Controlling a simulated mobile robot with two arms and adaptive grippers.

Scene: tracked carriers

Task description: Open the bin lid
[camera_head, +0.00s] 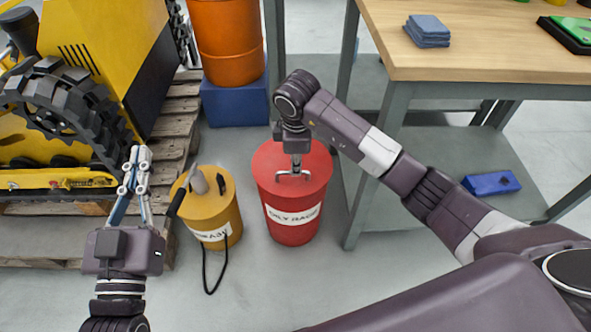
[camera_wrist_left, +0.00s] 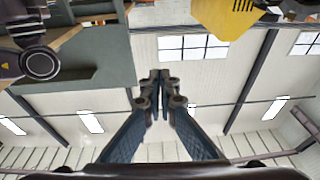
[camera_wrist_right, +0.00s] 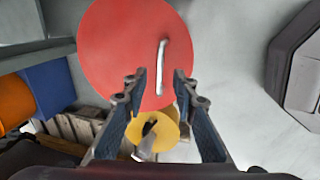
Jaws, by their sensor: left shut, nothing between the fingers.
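The red bin (camera_head: 292,221) labelled for oily rags stands upright on the floor, its flat red lid (camera_head: 268,165) shut on top. A silver bar handle (camera_head: 292,176) sits on the lid. In the right wrist view the lid (camera_wrist_right: 110,50) fills the upper left, with the handle (camera_wrist_right: 161,65) ahead of the gap between my fingertips. My right gripper (camera_wrist_right: 157,82) is open and points down just above the lid; in the head view the wrist partly hides it. My left gripper (camera_head: 139,158) is shut and empty, pointing up, away from the bin at the left.
A yellow can (camera_head: 227,195) with a black hose stands left of the bin. A yellow tracked machine (camera_head: 100,30) sits on a wooden pallet (camera_head: 175,135). An orange drum (camera_head: 228,45) stands on a blue block (camera_head: 235,105) behind. A workbench (camera_head: 480,60) stands close at right.

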